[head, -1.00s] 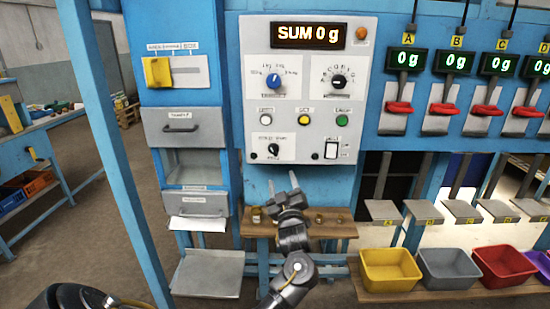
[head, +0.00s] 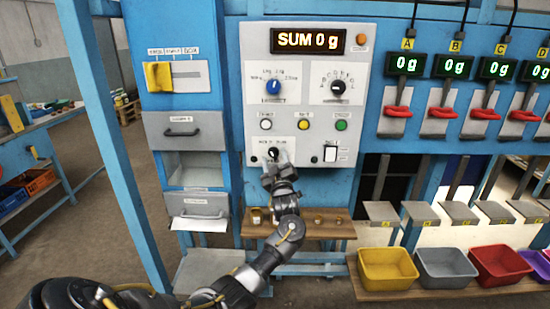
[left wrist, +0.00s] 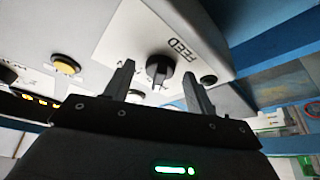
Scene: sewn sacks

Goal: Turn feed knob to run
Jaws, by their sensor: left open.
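The feed knob (head: 273,153) is a small black knob on a white plate at the lower left of the grey control panel (head: 364,64). In the left wrist view the knob (left wrist: 159,68) sits beside the printed word FEED. My left gripper (head: 276,161) is right at the knob, reaching up from below. In the left wrist view its two fingers (left wrist: 160,85) are open, one on each side of the knob, with gaps between. I cannot tell if they touch it. My right gripper is not in view.
Above the knob are a white, a yellow (head: 303,125) and a green button, and two larger dials, one blue (head: 273,87).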

